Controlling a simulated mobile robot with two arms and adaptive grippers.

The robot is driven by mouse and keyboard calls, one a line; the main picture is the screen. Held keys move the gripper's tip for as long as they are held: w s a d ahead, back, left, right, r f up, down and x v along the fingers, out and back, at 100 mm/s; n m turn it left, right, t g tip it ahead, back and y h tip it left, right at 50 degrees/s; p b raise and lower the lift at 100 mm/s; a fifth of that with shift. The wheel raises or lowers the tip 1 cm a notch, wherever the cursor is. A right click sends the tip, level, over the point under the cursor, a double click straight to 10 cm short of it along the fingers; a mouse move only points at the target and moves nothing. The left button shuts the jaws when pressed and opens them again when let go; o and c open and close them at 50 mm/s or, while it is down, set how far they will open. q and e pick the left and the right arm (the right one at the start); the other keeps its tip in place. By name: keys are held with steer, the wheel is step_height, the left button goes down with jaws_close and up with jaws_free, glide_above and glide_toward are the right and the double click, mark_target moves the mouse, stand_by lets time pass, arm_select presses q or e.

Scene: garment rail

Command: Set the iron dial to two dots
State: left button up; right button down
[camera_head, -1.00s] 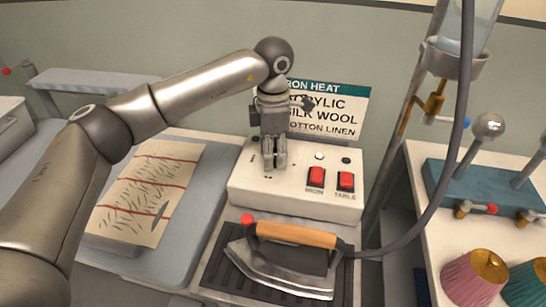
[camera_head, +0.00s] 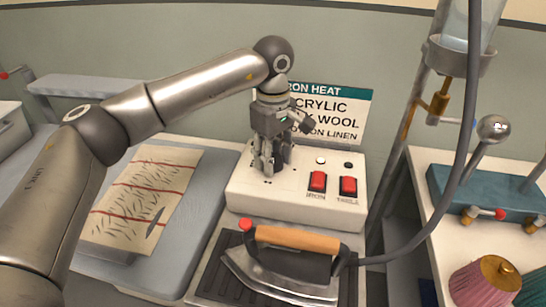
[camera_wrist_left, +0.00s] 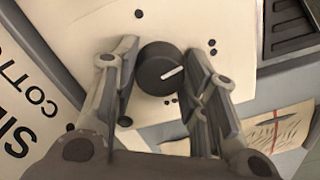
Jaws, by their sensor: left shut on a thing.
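The dial (camera_wrist_left: 158,66) is a round black knob with a white pointer line, seen in the left wrist view on the cream control box (camera_head: 290,205). A single dot (camera_wrist_left: 139,13) lies above the knob; other dot groups lie below and at lower left. My left gripper (camera_head: 272,166) is over the box's left part, its fingers on both sides of the dial and shut on it. In the head view the gripper hides the dial. My right gripper is not in view.
The iron (camera_head: 285,268) rests on a dark ribbed stand in front of the box. Two red switches (camera_head: 318,182) sit right of my gripper. The heat sign (camera_head: 345,105) stands behind, partly covered. A hose hangs at the right; a patterned cloth (camera_head: 145,195) lies left.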

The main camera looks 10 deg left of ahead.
mark_target(273, 158)
arm_select(q)
steer(key=shift+r+m, duration=0.1)
steer(key=shift+m, duration=1)
steer(key=o, duration=1.1)
steer(key=shift+c, duration=0.2)
step_height(273, 158, up, 12)
